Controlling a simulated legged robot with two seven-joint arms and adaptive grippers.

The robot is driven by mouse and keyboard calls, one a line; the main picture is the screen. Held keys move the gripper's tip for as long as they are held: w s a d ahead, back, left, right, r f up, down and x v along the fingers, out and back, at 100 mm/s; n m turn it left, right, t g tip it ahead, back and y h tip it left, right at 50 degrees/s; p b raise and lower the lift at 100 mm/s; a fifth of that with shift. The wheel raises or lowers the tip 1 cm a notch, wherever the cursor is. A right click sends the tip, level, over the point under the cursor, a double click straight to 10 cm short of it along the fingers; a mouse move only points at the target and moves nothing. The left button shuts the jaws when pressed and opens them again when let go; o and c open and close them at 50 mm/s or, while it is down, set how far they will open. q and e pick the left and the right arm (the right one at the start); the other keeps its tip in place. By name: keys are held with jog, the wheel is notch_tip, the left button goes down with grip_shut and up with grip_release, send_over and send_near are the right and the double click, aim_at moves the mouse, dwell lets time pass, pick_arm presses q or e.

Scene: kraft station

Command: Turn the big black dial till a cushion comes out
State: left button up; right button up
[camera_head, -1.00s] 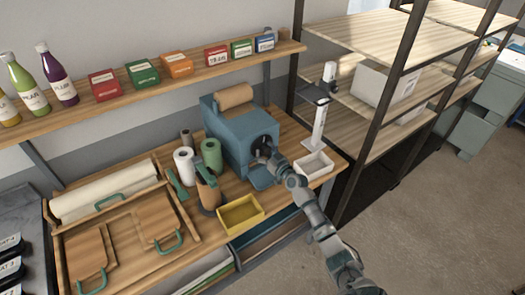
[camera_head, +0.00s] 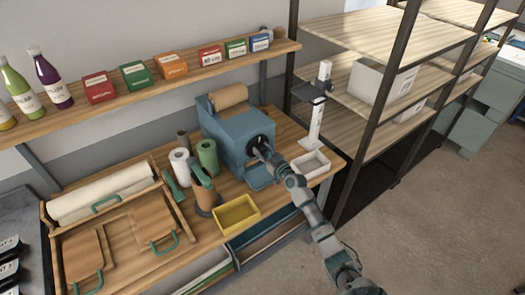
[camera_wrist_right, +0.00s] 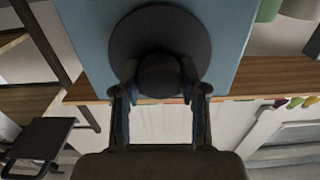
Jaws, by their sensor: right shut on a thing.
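The blue machine (camera_head: 228,134) stands on the wooden bench with a roll of brown kraft paper (camera_head: 229,96) on top. The big black dial is on its front face; in the right wrist view the dial's dark round disc (camera_wrist_right: 160,35) and its central knob (camera_wrist_right: 160,76) fill the top middle. My right gripper (camera_head: 262,151) is at the dial, its two fingers (camera_wrist_right: 160,88) on either side of the knob and shut on it. The gripper and wrist partly hide the dial in the head view. No cushion shows. My left gripper is out of view.
A yellow tray (camera_head: 237,215) sits in front of the machine and a white bin (camera_head: 311,164) to its right. Green (camera_head: 208,156) and white (camera_head: 181,165) rolls stand to its left. A white post (camera_head: 318,112) rises at the bench's right end, near the shelf rack.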

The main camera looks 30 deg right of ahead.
jog(key=shift+r, duration=0.15)
jog(key=shift+m, duration=0.5)
jog(key=m, duration=0.4)
jog(key=shift+d, duration=0.1)
jog(key=m, duration=0.4)
jog(key=shift+m, duration=0.3)
jog(key=m, duration=0.4)
jog(key=shift+d+m+p, duration=0.1)
jog(key=shift+m+p, duration=0.2)
jog(key=shift+p, duration=0.05)
pick_arm(q)
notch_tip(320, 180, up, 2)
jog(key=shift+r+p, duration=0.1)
jog(key=shift+p, duration=0.6)
pick_arm(e)
jog(key=m, duration=0.5)
jog(key=shift+f, duration=0.25)
jog(key=shift+m, duration=0.4)
